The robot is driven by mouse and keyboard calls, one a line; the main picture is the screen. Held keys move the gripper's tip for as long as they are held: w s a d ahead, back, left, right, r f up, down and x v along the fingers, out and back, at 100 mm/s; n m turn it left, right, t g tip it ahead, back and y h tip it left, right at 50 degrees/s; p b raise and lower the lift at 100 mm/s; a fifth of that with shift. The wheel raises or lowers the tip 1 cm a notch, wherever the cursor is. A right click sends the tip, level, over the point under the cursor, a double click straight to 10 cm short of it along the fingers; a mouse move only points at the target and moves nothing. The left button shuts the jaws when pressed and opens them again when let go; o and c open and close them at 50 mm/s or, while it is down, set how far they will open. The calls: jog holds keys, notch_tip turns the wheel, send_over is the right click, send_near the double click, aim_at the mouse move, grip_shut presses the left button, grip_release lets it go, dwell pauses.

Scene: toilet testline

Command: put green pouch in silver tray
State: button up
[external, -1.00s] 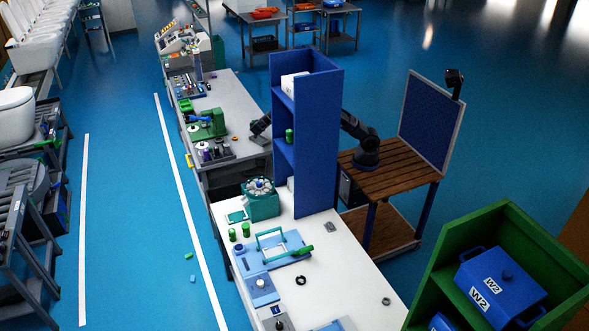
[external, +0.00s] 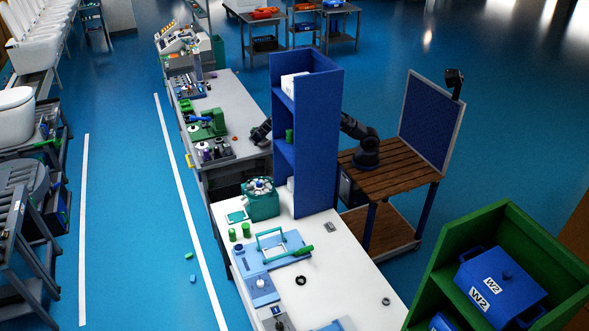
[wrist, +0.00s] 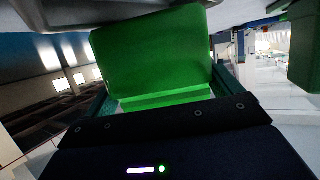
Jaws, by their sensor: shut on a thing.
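A bright green block-like item, apparently the green pouch (wrist: 150,55), fills the upper middle of the wrist view. My gripper (wrist: 160,98) is shut on it, with teal finger parts showing at its left and right sides. In the external view my dark arm passes behind the blue shelf tower, and its end (external: 261,131) shows at the tower's left, by the grey bench. The pouch cannot be made out there. I cannot clearly identify a silver tray in either view.
The blue shelf tower (external: 318,150) stands close beside my arm. The grey bench (external: 235,105) holds a green machine (external: 207,124) and a dark tray of spools (external: 208,152). The white table (external: 335,250) holds a teal container (external: 261,203) and a light-blue fixture (external: 272,250).

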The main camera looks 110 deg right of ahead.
jog(key=shift+f, duration=0.3)
jog(key=o, duration=0.8)
jog(key=shift+r, duration=0.25)
jog(key=shift+w+a+r, duration=0.15)
jog(key=shift+a+r, duration=0.05)
jog(key=shift+r, duration=0.1)
jog(key=shift+w+a+r, duration=0.15)
jog(key=shift+a+r, duration=0.2)
jog(key=shift+r, duration=0.95)
jog(key=shift+w+a+r, duration=0.1)
jog(key=shift+a+r, duration=0.3)
jog(key=shift+r, duration=0.9)
jog(key=shift+w+a+r, duration=0.15)
jog(key=shift+a+r, duration=0.2)
jog(key=shift+r, duration=0.95)
